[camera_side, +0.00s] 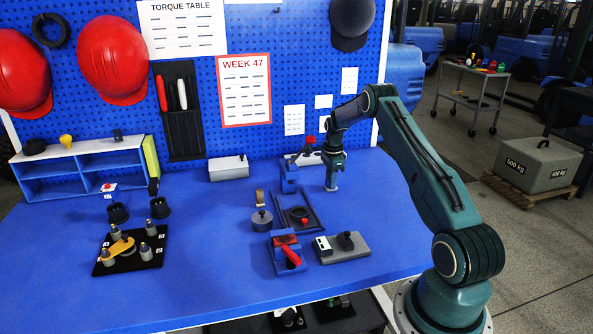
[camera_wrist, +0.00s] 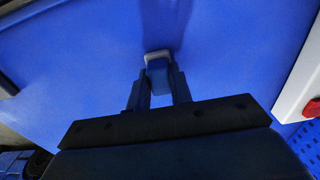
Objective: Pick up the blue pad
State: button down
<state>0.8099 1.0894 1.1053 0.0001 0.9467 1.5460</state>
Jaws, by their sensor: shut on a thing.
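In the wrist view, my gripper (camera_wrist: 160,88) is shut on a small block with a blue face and a pale grey edge, which I take to be the blue pad (camera_wrist: 158,72). The two dark fingers stand on either side of it. In the side view, my gripper (camera_side: 332,180) points down over the right rear part of the blue table, with a pale grey piece at its tip. Whether the held piece touches the table is hard to tell. The pad's far side is hidden.
A blue upright fixture (camera_side: 289,178) stands just left of my gripper. Nearer the front are a dark frame (camera_side: 310,222), a red-handled clamp (camera_side: 290,256) and a grey plate with a black knob (camera_side: 352,250). The table right of my gripper is clear.

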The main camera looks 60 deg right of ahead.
jog(key=shift+r, duration=5)
